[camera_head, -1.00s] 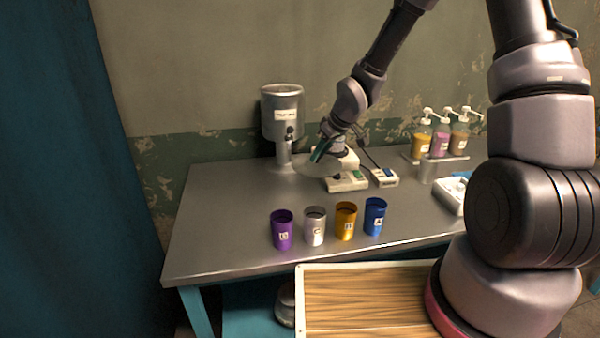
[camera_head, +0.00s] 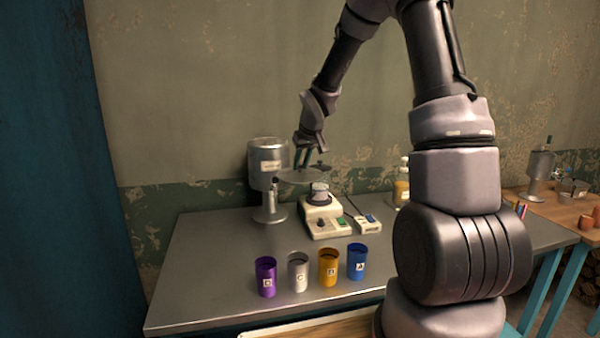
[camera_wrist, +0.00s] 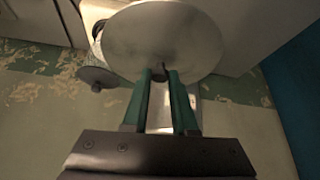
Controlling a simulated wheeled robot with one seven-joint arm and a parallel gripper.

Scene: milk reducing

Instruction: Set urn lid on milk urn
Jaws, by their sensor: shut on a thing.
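The milk urn (camera_head: 264,178) is a grey metal cylinder with a label and a tap, upright on a stand at the back of the table. My gripper (camera_head: 304,162) is shut on the urn lid (camera_head: 296,178), a thin round grey disc. The lid is in the air just right of the urn, level with the lower part of its body and below its rim. In the wrist view the lid (camera_wrist: 165,38) is a wide pale disc, its knob between the green fingertips (camera_wrist: 160,76). I cannot clearly make out the urn there.
A white device (camera_head: 325,218) with a small vessel (camera_head: 320,191) stands right of the urn, close below the lid. Purple (camera_head: 265,277), silver (camera_head: 298,272), orange (camera_head: 328,268) and blue (camera_head: 357,262) cups stand in front. The table's left part is clear.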

